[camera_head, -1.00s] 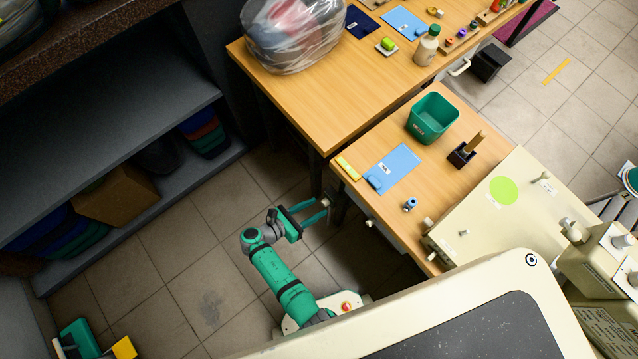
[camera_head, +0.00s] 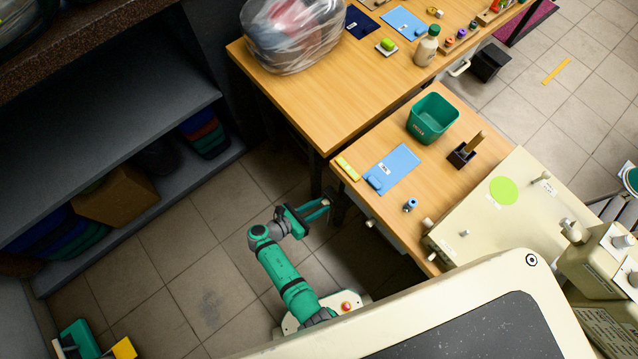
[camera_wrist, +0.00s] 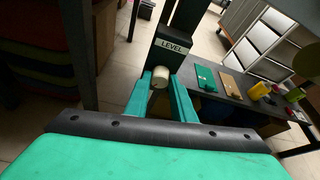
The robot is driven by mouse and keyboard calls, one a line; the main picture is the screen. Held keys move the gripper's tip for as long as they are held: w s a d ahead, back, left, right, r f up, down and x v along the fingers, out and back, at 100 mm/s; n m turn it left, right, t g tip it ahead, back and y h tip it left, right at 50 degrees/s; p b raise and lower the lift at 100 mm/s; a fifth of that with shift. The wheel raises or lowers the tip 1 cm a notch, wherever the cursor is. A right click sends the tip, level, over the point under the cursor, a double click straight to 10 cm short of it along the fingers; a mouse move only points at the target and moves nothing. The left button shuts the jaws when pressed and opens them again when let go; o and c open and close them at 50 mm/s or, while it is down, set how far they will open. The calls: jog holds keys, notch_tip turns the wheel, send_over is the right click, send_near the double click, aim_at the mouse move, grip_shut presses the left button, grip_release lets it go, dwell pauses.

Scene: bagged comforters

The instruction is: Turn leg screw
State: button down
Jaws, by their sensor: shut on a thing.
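The leg screw (camera_wrist: 160,76) is a cream round knob in the wrist view, below a black plate labelled "LEVEL" (camera_wrist: 173,46) on a dark leg. My gripper (camera_wrist: 160,88) has its green fingers on both sides of the knob and is shut on it. In the head view my gripper (camera_head: 322,209) is low beside the table leg, under the left edge of the smaller wooden table (camera_head: 385,228). The screw's threads and the far side of the knob are hidden.
A grey shelf (camera_head: 110,130) with a cardboard box (camera_head: 115,195) stands to the left. The tabletop holds a green bin (camera_head: 432,118) and a blue sheet (camera_head: 392,168). Tiled floor (camera_head: 180,265) is open left of my arm.

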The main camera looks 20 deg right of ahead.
jog(key=m+t, duration=0.2)
jog(key=m, duration=0.1)
jog(key=shift+s+d+y, duration=0.1)
jog(key=shift+s+y, duration=0.1)
jog(key=shift+y, duration=0.2)
jog(key=m+t, duration=0.2)
jog(key=m, duration=0.1)
jog(key=shift+s, duration=0.15)
jog(key=m+t, duration=0.2)
jog(key=m, duration=0.1)
jog(key=shift+f, duration=0.15)
jog(key=shift+s+f+m+t, duration=0.15)
jog(key=shift+m+t, duration=0.65)
jog(key=shift+m, duration=0.7)
jog(key=shift+d, duration=0.1)
jog(key=c, duration=1.5)
grip_release()
